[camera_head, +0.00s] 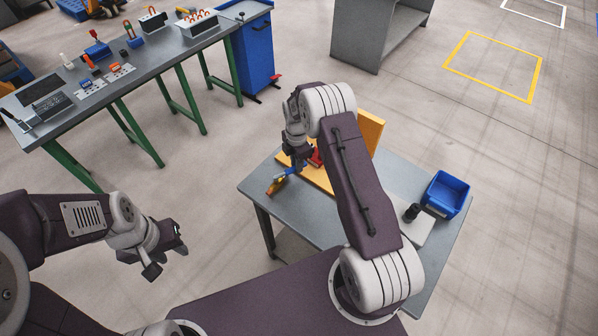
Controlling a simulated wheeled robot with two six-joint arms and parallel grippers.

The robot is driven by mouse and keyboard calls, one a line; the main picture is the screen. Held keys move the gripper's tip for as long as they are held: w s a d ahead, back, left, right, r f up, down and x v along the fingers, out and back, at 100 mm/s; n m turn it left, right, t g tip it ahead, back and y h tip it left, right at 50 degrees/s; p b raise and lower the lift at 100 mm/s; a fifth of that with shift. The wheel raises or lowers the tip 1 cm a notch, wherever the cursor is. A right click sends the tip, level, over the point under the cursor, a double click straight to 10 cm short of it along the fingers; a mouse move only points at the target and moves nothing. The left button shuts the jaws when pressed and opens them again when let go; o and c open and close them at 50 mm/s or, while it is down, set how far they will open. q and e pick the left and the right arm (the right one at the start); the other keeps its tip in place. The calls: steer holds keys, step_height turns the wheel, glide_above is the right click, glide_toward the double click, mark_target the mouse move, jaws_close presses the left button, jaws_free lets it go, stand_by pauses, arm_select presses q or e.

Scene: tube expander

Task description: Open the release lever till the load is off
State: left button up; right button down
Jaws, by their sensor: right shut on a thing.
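On the grey table (265,195) a wooden-coloured board (318,181) carries a small red part (315,158). Beside it a blue piece (291,172) leads to an orange-yellow end (276,187) near the table's left edge. My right gripper (299,158) is over this device, pointing down, shut on what seems to be the release lever; the fingers hide most of it. How far the lever is open cannot be told. My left gripper (168,258) is open and empty, over the floor left of the table.
A yellow-orange upright panel (369,130) stands behind my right forearm. A blue bin (446,194) and a black cylinder (412,212) are at the table's right. A workbench (150,72) with several tools and a blue cabinet (252,52) stand farther off.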

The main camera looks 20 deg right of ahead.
steer(key=w+n, duration=0.1)
steer(key=w+n+b, duration=0.1)
steer(key=n, duration=0.1)
steer(key=shift+w+a, duration=0.1)
steer(key=shift+a, duration=0.2)
steer(key=shift+w+a+n+b, duration=0.2)
steer(key=shift+w+n+b, duration=0.25)
steer(key=shift+n, duration=0.15)
steer(key=shift+r, duration=0.1)
steer(key=c, duration=1.3)
jaws_free()
step_height(320, 180, up, 9)
steer(key=shift+f+b, duration=0.1)
steer(key=shift+b, duration=0.8)
